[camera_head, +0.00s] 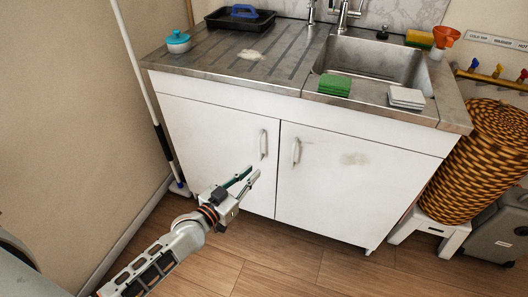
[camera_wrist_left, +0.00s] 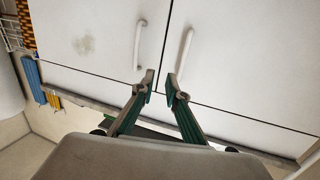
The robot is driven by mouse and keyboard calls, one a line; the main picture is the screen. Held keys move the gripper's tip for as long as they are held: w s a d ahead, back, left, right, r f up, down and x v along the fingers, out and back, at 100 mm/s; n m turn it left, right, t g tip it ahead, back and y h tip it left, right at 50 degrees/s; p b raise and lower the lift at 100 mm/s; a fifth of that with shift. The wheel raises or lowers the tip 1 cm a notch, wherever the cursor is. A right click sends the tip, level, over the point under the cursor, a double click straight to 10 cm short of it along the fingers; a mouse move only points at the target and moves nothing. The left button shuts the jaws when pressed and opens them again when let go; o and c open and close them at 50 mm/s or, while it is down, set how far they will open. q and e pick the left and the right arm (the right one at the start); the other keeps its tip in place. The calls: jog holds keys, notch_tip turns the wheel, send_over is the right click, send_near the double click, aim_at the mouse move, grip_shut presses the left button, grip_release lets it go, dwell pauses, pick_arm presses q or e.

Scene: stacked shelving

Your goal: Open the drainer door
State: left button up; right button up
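The white drainer door (camera_head: 215,135) is the left cabinet door, under the ribbed steel drainer (camera_head: 225,50). It looks shut, flush with the door beside it. Its upright handle (camera_head: 263,144) is near its right edge. My left gripper (camera_head: 248,177) is in front of the doors, below this handle and apart from it. Its green-padded fingers are parted with nothing between them. The left wrist view is turned over; there the gripper (camera_wrist_left: 161,84) points at the seam, with the drainer door's handle (camera_wrist_left: 183,50) to its right. My right gripper is not in view.
The right cabinet door (camera_head: 345,180) has its own handle (camera_head: 296,151). A sink (camera_head: 370,62), a green sponge (camera_head: 335,85) and a blue-lidded pot (camera_head: 178,41) are on top. A mop (camera_head: 155,110) leans at left; a wicker basket (camera_head: 478,160) stands right. The wooden floor in front is clear.

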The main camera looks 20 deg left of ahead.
pick_arm(q)
jog(key=n+b, duration=0.1)
jog(key=b, duration=0.1)
send_near(259, 149)
jog(key=w+d+f, duration=0.1)
jog(key=w+f, duration=0.1)
jog(key=shift+t+y, duration=0.5)
jog(key=w, duration=0.2)
jog(key=w+d+b, duration=0.1)
jog(key=w, duration=0.2)
jog(key=w+r, duration=0.1)
jog(key=w, duration=0.1)
jog(key=shift+w+d+b, duration=0.15)
jog(key=shift+d+b, duration=0.05)
jog(key=shift+b, duration=0.2)
jog(key=shift+w+r, duration=0.15)
jog(key=shift+w, duration=0.3)
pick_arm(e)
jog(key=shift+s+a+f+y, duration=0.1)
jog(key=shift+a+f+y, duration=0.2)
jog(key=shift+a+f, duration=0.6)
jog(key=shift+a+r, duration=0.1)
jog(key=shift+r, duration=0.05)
pick_arm(q)
jog(key=shift+d, duration=0.1)
grip_shut()
